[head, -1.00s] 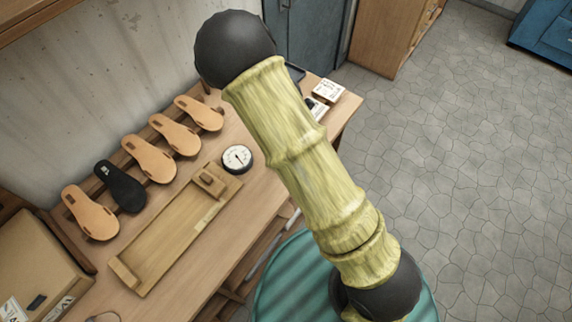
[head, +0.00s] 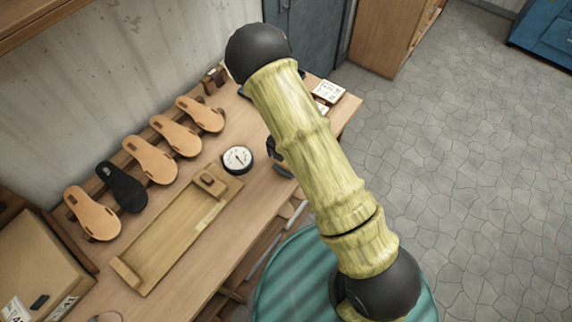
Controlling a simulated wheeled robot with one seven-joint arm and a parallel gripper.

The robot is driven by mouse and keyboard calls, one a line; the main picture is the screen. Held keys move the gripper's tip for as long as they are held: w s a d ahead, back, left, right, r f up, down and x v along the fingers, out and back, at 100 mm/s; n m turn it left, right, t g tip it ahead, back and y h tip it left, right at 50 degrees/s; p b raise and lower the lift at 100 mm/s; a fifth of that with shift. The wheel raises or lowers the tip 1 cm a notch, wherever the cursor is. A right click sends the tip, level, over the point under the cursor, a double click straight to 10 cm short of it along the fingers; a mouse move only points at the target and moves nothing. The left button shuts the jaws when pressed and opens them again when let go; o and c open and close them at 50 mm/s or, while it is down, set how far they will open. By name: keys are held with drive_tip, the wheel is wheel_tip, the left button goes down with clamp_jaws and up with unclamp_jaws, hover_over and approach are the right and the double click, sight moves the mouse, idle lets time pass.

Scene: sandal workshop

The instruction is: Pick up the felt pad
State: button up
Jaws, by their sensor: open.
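I cannot make out a felt pad for certain. A black sole-shaped piece (head: 121,187) lies in the row of tan sandal soles on the bench, but its material is unclear. My arm crosses the middle of the view and covers part of the bench. The fingers of my gripper do not show. A dark, partly hidden shape (head: 279,157) peeks out left of my arm, and I cannot tell what it is.
The wooden bench (head: 262,195) carries tan soles (head: 150,160), a long wooden tray (head: 165,236), a round dial (head: 237,159) and a small white box (head: 329,91). A cardboard box (head: 40,262) stands at left. The stone floor (head: 470,170) at right is clear.

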wheel_tip(320, 180, down, 2)
drive_tip(key=shift+f, duration=0.1)
idle(0.4)
drive_tip(key=c, duration=1.1)
